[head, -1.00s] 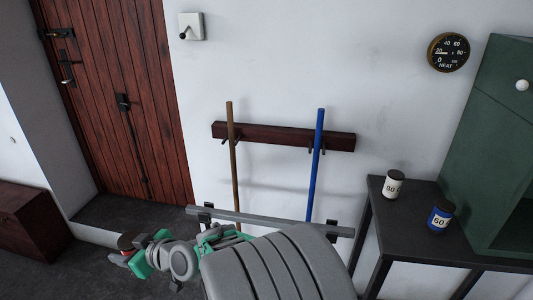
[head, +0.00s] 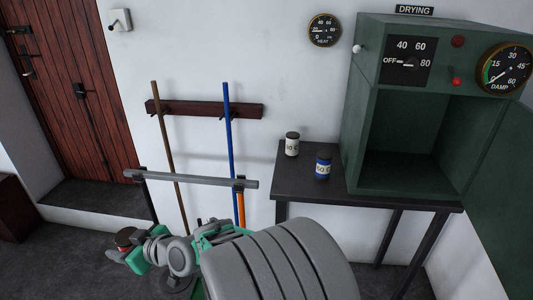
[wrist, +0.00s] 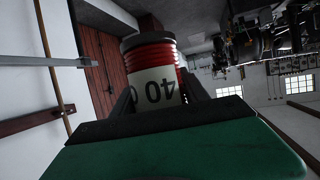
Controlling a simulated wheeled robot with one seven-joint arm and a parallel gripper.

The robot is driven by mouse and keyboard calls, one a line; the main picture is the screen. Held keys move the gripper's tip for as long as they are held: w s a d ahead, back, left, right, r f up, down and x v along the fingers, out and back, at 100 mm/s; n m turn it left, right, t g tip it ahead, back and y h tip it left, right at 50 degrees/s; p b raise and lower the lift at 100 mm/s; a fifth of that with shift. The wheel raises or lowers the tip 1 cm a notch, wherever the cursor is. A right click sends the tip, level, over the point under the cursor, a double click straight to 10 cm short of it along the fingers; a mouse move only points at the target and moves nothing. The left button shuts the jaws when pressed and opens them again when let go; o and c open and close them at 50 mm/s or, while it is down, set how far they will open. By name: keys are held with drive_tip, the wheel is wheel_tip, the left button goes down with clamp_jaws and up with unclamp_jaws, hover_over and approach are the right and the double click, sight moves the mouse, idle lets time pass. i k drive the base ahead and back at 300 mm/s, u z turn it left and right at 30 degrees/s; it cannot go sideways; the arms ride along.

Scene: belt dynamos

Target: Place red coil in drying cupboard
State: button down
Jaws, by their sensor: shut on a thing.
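The red coil (wrist: 150,52), with a dark top and a white label reading 40, is held between my gripper's fingers in the wrist view. In the head view my gripper (head: 122,248) is at the lower left, shut on the coil (head: 125,236), far left of the cupboard. The green drying cupboard (head: 355,110) stands on a dark table at the right under a DRYING sign. Its front is open and the inside looks empty. Its door (head: 505,215) hangs open at the right, partly cut off by the frame.
A white-labelled jar (head: 292,145) and a blue jar (head: 323,167) stand on the dark table (head: 300,189) left of the cupboard. A grey rail (head: 195,179) stands between my gripper and the wall. Brown and blue poles (head: 229,130) lean at a wall rack (head: 200,109).

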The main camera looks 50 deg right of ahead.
sight(398, 170)
drive_tip(key=z, duration=1.85)
